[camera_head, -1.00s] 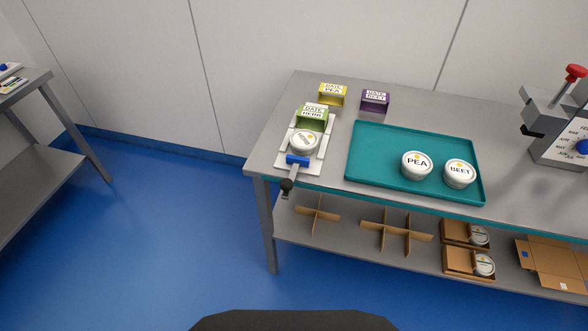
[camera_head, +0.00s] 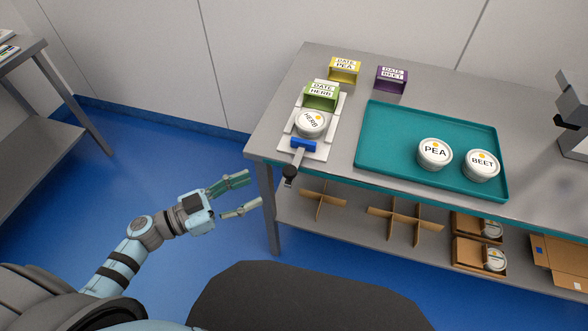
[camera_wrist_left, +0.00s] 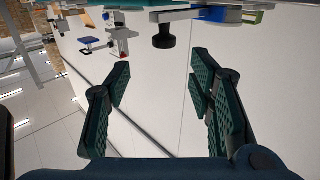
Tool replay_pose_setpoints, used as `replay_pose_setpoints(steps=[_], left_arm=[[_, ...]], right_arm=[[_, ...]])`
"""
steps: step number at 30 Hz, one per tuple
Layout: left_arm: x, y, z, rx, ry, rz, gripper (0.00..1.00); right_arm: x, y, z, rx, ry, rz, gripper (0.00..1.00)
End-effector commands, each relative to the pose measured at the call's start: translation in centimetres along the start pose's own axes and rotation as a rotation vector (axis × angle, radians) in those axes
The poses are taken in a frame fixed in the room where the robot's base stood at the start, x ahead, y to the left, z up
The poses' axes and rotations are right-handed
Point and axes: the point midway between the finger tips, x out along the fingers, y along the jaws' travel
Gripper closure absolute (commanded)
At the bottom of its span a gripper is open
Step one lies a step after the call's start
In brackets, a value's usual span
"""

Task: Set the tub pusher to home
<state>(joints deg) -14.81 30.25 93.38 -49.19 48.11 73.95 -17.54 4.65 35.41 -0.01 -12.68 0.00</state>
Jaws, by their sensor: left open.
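The tub pusher (camera_head: 303,147) is a blue block with a grey rod and a black knob (camera_head: 290,171) that sticks out past the table's front edge. Its knob also shows at the top of the left wrist view (camera_wrist_left: 163,36). The white HERB tub (camera_head: 311,123) sits on the pale carrier (camera_head: 322,151), between the blue block and the green DATE HERB housing (camera_head: 321,96). My left gripper (camera_head: 253,189) is open and empty, left of the knob and apart from it. In the wrist view its spread fingers (camera_wrist_left: 160,88) point toward the knob. My right gripper is not in view.
A teal tray (camera_head: 385,172) holds the PEA tub (camera_head: 434,154) and BEET tub (camera_head: 481,165). Yellow DATE PEA (camera_head: 344,70) and purple DATE BEET (camera_head: 391,79) housings stand behind. A lower shelf (camera_head: 345,220) holds cardboard dividers and boxes. Blue floor is clear at left.

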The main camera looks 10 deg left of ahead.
Motion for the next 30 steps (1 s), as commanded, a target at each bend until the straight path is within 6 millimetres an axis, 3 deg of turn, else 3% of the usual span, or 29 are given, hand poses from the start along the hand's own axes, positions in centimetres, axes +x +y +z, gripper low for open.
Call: replay_pose_setpoints(steps=[6,12,24,30], left_arm=[[6.7,-0.1,-0.2,0.0,0.005,-0.002,0.51],[10.3,-0.1,0.0,-0.001,0.002,-0.001,0.51],[11.2,-0.1,0.0,0.001,-0.001,0.0,0.53],[11.2,-0.1,0.0,0.001,-0.001,0.0,0.85]], right_arm=[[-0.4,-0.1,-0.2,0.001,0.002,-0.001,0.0],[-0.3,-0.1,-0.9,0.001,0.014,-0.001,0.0],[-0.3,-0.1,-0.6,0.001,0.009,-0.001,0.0],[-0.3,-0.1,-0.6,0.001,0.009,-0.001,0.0]])
